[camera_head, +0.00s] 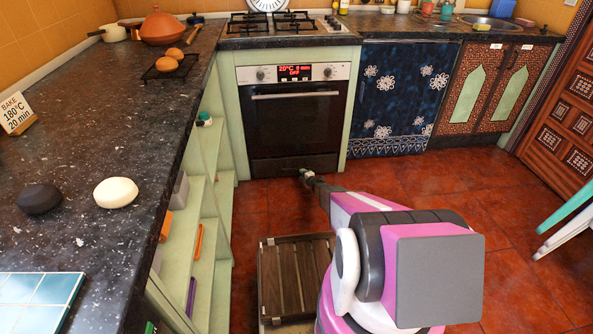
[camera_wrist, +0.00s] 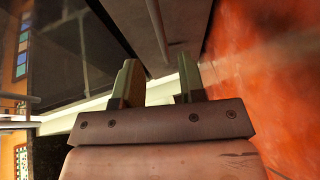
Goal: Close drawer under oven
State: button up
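The oven (camera_head: 293,115) has a dark glass door, shut, with a lit red display. Below it is a low dark drawer front (camera_head: 280,166) close to the floor. I cannot tell from the head view how far the drawer stands out. Beyond the fingertips is a grey-brown panel (camera_wrist: 188,28) with a bar-like handle, seemingly the drawer front. Contact cannot be made out.
A dark counter (camera_head: 60,140) with open shelves (camera_head: 205,225) below runs along the left. A slatted wooden crate (camera_head: 297,275) is low beside my body. A blue curtain (camera_head: 395,95) hangs right of the oven.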

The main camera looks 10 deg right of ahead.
jog(key=x, duration=0.8)
jog(key=shift+w+f, duration=0.1)
jog(key=shift+w, duration=0.2)
jog(key=shift+c, duration=0.3)
